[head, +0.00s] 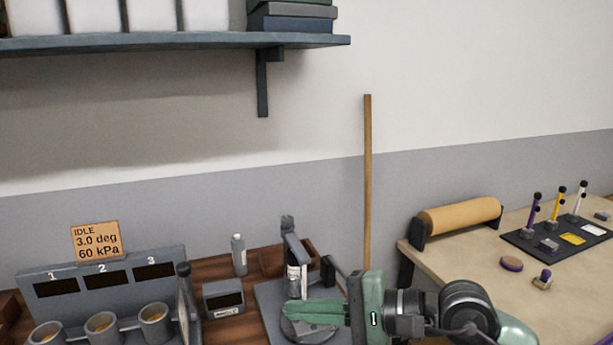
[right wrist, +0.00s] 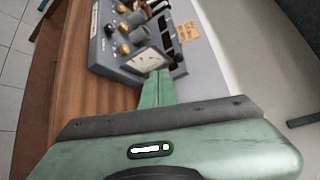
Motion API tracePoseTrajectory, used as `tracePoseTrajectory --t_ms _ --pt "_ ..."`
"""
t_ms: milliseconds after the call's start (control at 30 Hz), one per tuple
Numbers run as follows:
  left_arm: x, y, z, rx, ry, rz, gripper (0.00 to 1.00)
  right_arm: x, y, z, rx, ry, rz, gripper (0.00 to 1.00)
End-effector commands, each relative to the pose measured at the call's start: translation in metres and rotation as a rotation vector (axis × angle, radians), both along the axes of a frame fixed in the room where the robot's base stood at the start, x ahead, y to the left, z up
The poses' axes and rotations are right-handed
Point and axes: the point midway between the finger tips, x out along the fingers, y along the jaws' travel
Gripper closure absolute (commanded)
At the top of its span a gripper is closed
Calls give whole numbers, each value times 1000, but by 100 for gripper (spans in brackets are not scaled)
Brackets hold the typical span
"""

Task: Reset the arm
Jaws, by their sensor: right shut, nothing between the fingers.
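My right arm comes in from the lower right of the head view. Its green gripper (head: 288,311) points left over the grey stand (head: 262,300), in front of the upright grey device (head: 292,258). The two fingers are together with nothing between them. In the right wrist view the shut fingers (right wrist: 157,82) point toward the grey test panel (right wrist: 118,40), which has a dial and several knobs. I cannot tell whether the fingers touch anything. My left gripper is not in view.
An orange sign (head: 97,241) reads "IDLE 3.0 deg 60 kPa" above a numbered panel (head: 57,292) with cups in front. A small bottle (head: 239,256) stands behind. A wooden pole (head: 367,180) is upright near my wrist. A beige table (head: 460,253) with a roll stands right. A shelf (head: 180,41) hangs above.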

Motion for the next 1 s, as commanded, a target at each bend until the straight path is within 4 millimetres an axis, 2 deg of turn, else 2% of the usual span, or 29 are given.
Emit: tracePoseTrajectory --t_ms 33,67,133,200,267,333,367,400,467,500,567,600,667,700,800,900,1000 --pt "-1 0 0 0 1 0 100 -15 14 16 194 128 6 100" --pt "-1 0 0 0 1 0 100 -21 19 31 324 216 4 100" --pt "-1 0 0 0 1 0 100 -27 15 65 647 447 -10 100" --pt "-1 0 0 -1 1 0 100 -20 -6 90 970 695 -38 100" --pt "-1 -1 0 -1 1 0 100 -6 -36 97 1246 913 -72 100" --pt "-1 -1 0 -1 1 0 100 13 -78 86 1569 1163 -124 100" --pt "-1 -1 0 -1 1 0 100 21 -97 75 1707 1266 -151 100" --pt "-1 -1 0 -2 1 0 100 30 -120 55 1879 1390 -190 100" --pt "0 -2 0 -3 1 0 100 36 -150 21 2113 1544 -248 100" --pt "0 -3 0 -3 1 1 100 37 -167 -5 2263 1633 -292 100" --pt "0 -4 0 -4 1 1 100 33 -188 -46 2477 1745 -361 100" --pt "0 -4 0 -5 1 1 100 26 -199 -74 -2511 -1733 395 100" --pt "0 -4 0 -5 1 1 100 12 -213 -116 -2355 -1565 413 100" --pt "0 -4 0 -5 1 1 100 -1 -219 -143 -2254 -1452 425 100" --pt "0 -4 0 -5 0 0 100 -41 -228 -204 -2034 -1196 452 100" --pt "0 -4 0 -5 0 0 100 -82 -229 -246 -1866 -987 473 100" --pt "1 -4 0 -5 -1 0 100 -118 -226 -275 -1740 -825 491 100"
